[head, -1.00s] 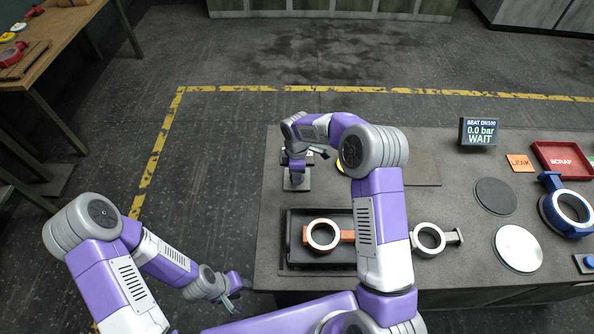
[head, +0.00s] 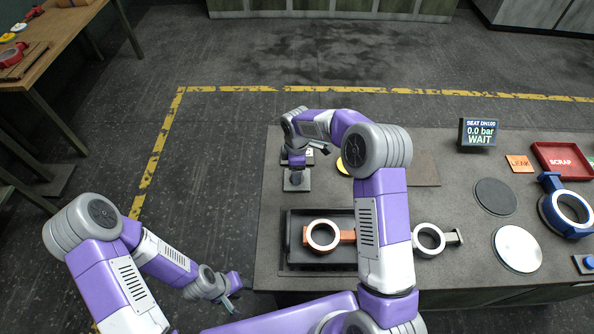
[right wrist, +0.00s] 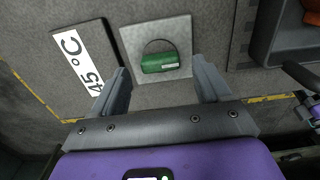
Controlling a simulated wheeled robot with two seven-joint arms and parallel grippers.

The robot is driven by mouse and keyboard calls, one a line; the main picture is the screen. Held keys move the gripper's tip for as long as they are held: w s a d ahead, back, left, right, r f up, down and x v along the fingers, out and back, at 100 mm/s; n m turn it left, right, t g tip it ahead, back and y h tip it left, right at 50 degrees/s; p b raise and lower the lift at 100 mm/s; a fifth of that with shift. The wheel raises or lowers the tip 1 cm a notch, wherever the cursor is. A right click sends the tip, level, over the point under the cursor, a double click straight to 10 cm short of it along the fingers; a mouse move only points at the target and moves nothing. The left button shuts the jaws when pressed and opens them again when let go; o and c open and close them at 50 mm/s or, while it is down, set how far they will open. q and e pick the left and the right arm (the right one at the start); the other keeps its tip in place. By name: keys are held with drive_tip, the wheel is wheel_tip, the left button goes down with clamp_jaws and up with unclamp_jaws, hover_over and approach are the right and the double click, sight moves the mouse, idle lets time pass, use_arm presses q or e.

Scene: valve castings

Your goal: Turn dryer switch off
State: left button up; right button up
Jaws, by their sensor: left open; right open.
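The dryer switch shows in the right wrist view as a green knob (right wrist: 160,64) on a pale square plate (right wrist: 133,40). In the head view its plate (head: 303,186) lies near the table's far left corner, partly hidden by my right gripper (head: 297,170). In the right wrist view my right gripper (right wrist: 166,88) is open, its fingers on either side below the knob, and nothing is between them. I cannot tell how far above the plate they are. My left gripper (head: 231,287) is open and empty, off the table's left front side.
A "45 °C" sign (right wrist: 79,62) lies beside the switch plate. A black tray (head: 290,240) with an orange-handled ring casting (head: 322,236) is nearer the front. A grey casting (head: 428,238), a display reading WAIT (head: 479,132) and a red SCRAP tray (head: 540,158) are to the right.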

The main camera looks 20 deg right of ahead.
wheel_tip(320, 180, up, 5)
drive_tip(key=shift+r, duration=0.2)
idle(0.5)
